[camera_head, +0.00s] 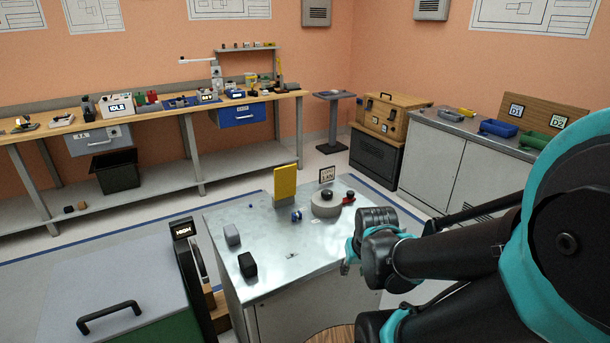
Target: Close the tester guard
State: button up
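No part in view is clearly marked as the tester guard, so I cannot tell which it is or how it stands. At the lower left, a grey lid (112,290) with a black bar handle (109,318) lies flat over a green body (172,326). My gripper (347,263) is over the right edge of the metal-topped cabinet, apart from both. Its fingers are small and mostly hidden by my arm, so their opening does not show.
Grey cabinets (440,160) line the right wall. Floor shows between cabinet and bench.

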aim_at(285, 177)
jog(key=l+z, duration=0.1)
jog(key=z, duration=0.3)
jog(key=i+z, duration=0.1)
jog(key=z, duration=0.75)
jog(key=i+z, duration=0.15)
jog(key=z, duration=0.25)
jog(key=i+z, duration=0.4)
jog(key=i, duration=1.3)
jog(key=i+u, duration=0.85)
jog(key=i+l+u, duration=0.1)
jog(key=i+u, duration=0.15)
jog(key=u, duration=0.2)
jog(key=i+j+u, duration=0.2)
jog(key=i+u, duration=0.25)
jog(key=i+j+u, duration=0.15)
jog(key=u, duration=0.35)
jog(key=i+l+u, duration=0.15)
jog(key=i+u, duration=0.3)
jog(key=i+j, duration=0.1)
jog(key=i, duration=0.85)
jog(key=i+j, duration=0.1)
jog(key=i, duration=0.8)
jog(key=i+l+u, duration=0.2)
jog(key=i, duration=0.35)
jog(key=i+l+u, duration=0.25)
jog(key=i, duration=0.25)
jog(key=u, duration=3.7)
